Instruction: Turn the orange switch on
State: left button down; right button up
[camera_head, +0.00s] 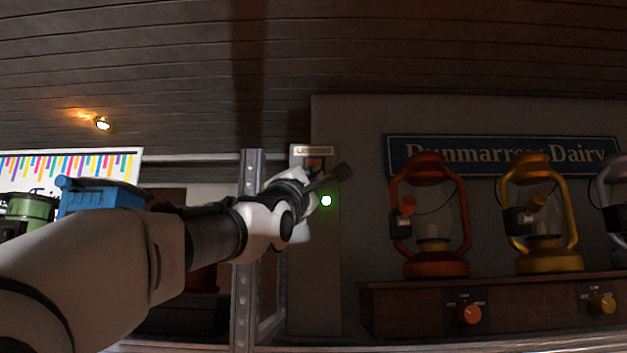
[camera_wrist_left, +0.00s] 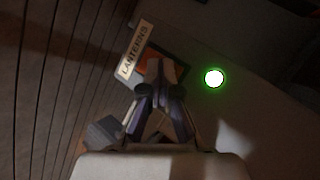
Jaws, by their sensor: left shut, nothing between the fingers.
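The orange switch (camera_head: 314,163) is on the wall, under a small plate (camera_head: 313,150) that reads "LANTERNS" in the left wrist view (camera_wrist_left: 135,50). My left gripper (camera_head: 343,173) is raised in front of it and hides its lower part in the head view. In the left wrist view a patch of the switch's orange (camera_wrist_left: 149,56) shows just beyond my shut, empty fingertips (camera_wrist_left: 162,68). I cannot tell whether the fingers touch it or which way it is set. My right gripper is in neither view.
A white light with a green glow (camera_head: 326,201) is close by the gripper. A metal post (camera_head: 243,305) stands left.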

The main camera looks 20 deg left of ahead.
pick_arm(q)
jog(key=shift+s+d, duration=0.2)
jog(key=shift+s, duration=0.5)
jog(key=s+b, duration=0.1)
jog(key=b, duration=0.1)
jog(key=s+d+b, duration=0.1)
jog(key=s, duration=0.1)
jog(key=s+b, duration=0.1)
jog(key=b, duration=0.1)
jog(key=shift+s+d+r+b, duration=0.2)
jog(key=shift+s+r+b, duration=0.05)
jog(key=shift+r+b, duration=0.1)
jog(key=shift+s, duration=0.15)
